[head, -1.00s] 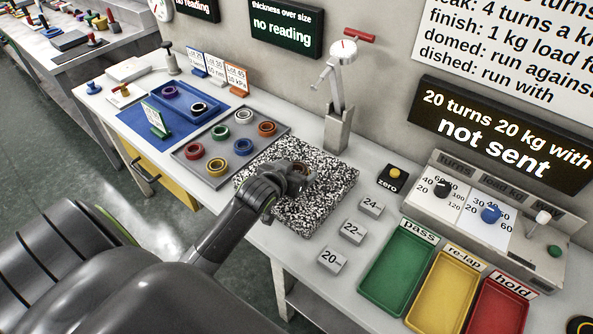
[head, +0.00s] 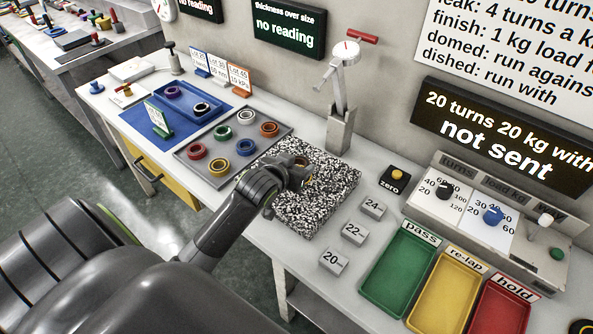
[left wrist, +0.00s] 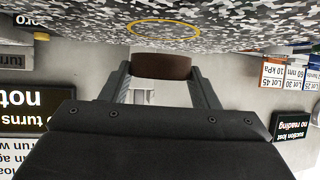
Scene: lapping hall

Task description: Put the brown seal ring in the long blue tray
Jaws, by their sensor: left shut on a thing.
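The brown seal ring (left wrist: 161,66) is between the fingertips of my left gripper (left wrist: 161,72) in the left wrist view. The gripper is shut on it. In the head view my left gripper (head: 303,182) is over the black-and-white speckled plate (head: 335,190) and mostly hides the ring. I cannot tell whether the ring touches the plate. My right gripper is not in view.
A grey tray (head: 190,157) with several coloured rings lies between the speckled plate and the blue tray. A metal stand (head: 340,130) rises behind the plate. Weight blocks and coloured trays are at right.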

